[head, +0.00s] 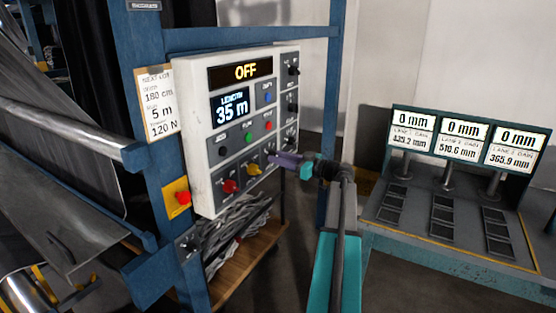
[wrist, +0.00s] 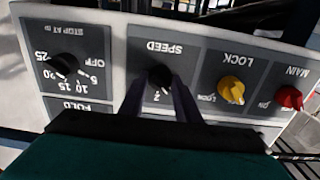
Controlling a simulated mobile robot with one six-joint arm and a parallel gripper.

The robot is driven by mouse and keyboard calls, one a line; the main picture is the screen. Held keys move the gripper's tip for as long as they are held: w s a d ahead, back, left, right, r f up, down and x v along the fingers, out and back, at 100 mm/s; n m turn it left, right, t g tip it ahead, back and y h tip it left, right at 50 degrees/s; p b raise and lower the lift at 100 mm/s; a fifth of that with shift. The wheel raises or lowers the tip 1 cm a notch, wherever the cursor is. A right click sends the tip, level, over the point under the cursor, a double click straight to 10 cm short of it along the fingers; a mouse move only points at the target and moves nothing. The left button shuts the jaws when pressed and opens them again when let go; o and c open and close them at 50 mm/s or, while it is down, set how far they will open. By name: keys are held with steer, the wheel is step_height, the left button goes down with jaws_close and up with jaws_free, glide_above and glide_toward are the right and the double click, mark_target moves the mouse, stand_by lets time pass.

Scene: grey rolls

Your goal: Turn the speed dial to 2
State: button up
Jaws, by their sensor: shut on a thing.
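The speed dial (wrist: 160,77) is a black knob on a grey plate marked SPEED, upside down in the wrist view. My gripper (wrist: 160,92) is shut on it, with one dark finger on each side. A printed 2 shows between the fingers; other marks are hidden and I cannot tell where the pointer stands. In the head view my gripper (head: 274,158) reaches the lower right of the white control panel (head: 193,150) and covers the dial. The panel's top display (head: 245,72) reads OFF.
Beside the dial are the yellow LOCK knob (wrist: 232,88), the red MAIN knob (wrist: 289,97) and the STOP AT dial (wrist: 65,63). A red button on yellow (head: 182,198) sits on the blue frame. A bench with several displays (head: 464,136) stands at right.

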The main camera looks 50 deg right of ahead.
steer(key=shift+a+f+m+b, duration=0.15)
steer(key=shift+m+b, duration=0.25)
steer(key=shift+b, duration=0.4)
steer(key=m+b, duration=0.5)
steer(key=m, duration=0.2)
steer(key=shift+m+b, duration=0.3)
steer(key=o, duration=1.1)
